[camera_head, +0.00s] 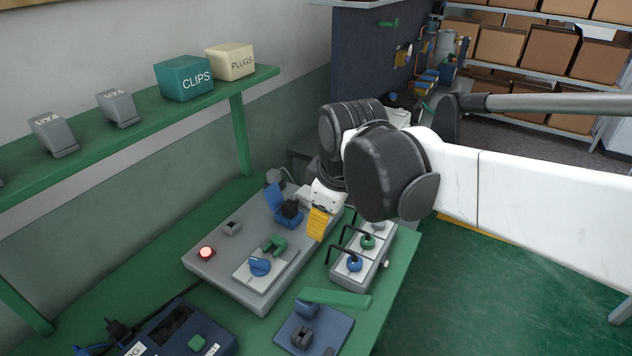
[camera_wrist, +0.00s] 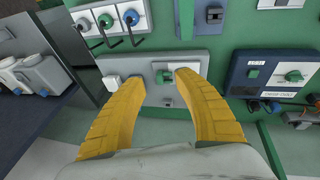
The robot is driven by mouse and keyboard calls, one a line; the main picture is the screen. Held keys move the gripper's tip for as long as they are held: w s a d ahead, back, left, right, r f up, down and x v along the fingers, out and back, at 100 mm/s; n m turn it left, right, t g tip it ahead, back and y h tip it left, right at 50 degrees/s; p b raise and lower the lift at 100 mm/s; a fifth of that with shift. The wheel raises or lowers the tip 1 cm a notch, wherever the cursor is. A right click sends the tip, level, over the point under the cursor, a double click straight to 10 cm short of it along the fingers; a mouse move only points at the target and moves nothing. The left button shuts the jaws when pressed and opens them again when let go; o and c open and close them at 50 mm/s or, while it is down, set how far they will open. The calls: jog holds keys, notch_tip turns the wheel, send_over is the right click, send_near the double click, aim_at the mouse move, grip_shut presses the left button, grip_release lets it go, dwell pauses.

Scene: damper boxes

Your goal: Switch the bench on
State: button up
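The grey bench panel (camera_head: 235,283) lies on the green bench in the head view. My gripper (camera_head: 318,230) hangs near the panel's right edge, beside the black switch. In the wrist view my gripper (camera_wrist: 158,80) is open, its yellow fingers apart with nothing held. The panel (camera_wrist: 145,62) shows beyond them, with a green part (camera_wrist: 163,77) between the fingertips.
A white block (camera_head: 360,258) with blue and green knobs and black hooked rods stands right of the panel. A dark blue box (camera_head: 315,328) and another box (camera_head: 180,335) sit in front. A green shelf (camera_head: 150,125) with CLIPS (camera_head: 185,78) and PLUGS (camera_head: 232,62) boxes overhangs the back.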

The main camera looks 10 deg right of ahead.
jog(key=shift+s+d+r+m+t, duration=0.2)
jog(key=shift+s+d+m+t, duration=0.1)
jog(key=shift+s+d+m, duration=0.45)
jog(key=shift+s, duration=0.1)
jog(key=shift+c, duration=0.4)
jog(key=shift+c, duration=1)
jog(key=n+g+b, duration=0.1)
jog(key=n+g, duration=0.2)
jog(key=g, duration=0.1)
send_over(259, 260)
jog(key=d, duration=0.1)
notch_tip(259, 260, down, 12)
jog(key=shift+h, duration=0.4)
jog(key=f+b, duration=0.1)
jog(key=f, duration=0.3)
jog(key=f+b, duration=0.1)
jog(key=f, duration=0.3)
jog(key=a+f+b, duration=0.1)
jog(key=f+b, duration=0.1)
jog(key=f, duration=0.2)
grip_shut()
